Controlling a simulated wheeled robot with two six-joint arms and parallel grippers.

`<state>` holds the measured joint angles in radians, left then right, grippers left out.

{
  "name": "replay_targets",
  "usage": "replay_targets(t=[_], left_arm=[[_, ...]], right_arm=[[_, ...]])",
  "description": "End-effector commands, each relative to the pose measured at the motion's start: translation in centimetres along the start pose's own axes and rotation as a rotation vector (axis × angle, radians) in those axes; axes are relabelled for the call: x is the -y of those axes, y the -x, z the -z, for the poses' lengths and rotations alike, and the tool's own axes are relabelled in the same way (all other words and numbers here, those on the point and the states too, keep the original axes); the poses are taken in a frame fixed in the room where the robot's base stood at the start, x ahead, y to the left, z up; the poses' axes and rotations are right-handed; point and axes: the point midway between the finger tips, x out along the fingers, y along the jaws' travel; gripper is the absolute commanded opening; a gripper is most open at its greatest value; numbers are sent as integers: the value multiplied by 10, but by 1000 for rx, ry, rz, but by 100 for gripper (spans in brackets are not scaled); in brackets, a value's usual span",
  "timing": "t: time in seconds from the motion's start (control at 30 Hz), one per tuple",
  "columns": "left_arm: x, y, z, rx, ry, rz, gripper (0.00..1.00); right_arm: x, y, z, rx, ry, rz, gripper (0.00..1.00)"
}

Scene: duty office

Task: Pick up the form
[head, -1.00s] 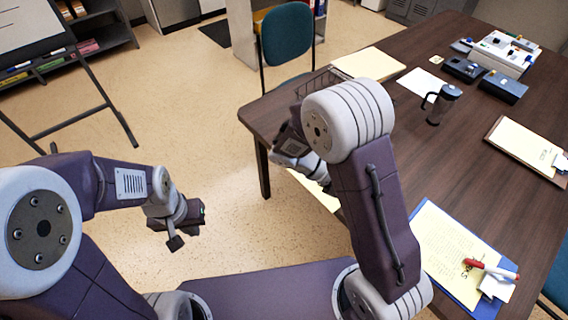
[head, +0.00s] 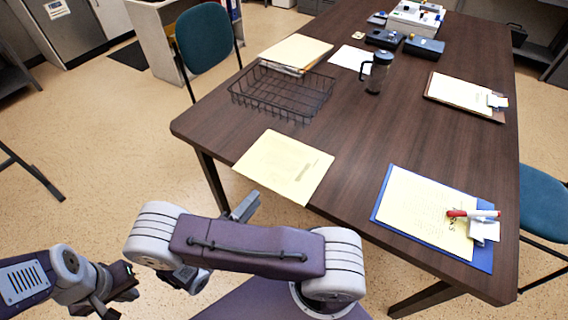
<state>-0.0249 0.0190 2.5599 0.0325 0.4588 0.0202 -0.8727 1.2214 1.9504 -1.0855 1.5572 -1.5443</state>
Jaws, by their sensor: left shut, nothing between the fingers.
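A pale yellow sheet (head: 284,166), which may be the form, lies flat at the table's near left edge, its front corner jutting past the edge. Another printed sheet (head: 425,212) is on a blue clipboard (head: 395,236) at the near right, with a red and white pen (head: 473,213) across its clip. My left gripper (head: 108,300) is shut and empty at the lower left, off the table. My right gripper (head: 242,207) is mostly hidden behind its own arm, below and left of the yellow sheet and apart from it in the picture; its jaws are not clear.
A black wire tray (head: 283,93) stands behind the yellow sheet, with folders (head: 296,51) beyond it. Blue chairs (head: 207,42) stand beside the table (head: 350,150). Mid-table is clear.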

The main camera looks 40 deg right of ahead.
Motion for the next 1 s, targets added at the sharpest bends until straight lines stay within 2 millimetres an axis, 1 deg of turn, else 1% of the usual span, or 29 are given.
replay_targets(t=[0.2,0.3,0.5,0.53,0.57,0.6,0.63,1.0], left_arm=[[0,-6,-1,0,0,0,0],[0,-6,-1,0,0,0,0],[0,-6,-1,0,0,0,0],[0,-6,-1,0,0,0,0],[0,-6,-1,0,0,0,0],[0,-6,-1,0,0,0,0],[0,-6,-1,0,0,0,0],[0,-6,-1,0,0,0,0]], right_arm=[[-3,-38,0,-5,0,0,30],[-2,-48,0,-3,0,-1,30],[-2,-50,0,-1,-1,-1,30],[-2,-50,0,-1,-1,-1,27],[-2,-49,0,-1,-1,-1,19],[-2,-49,0,-1,-1,-1,8],[-2,-49,0,-1,-1,-1,0],[-2,-49,0,-1,0,-1,0]])
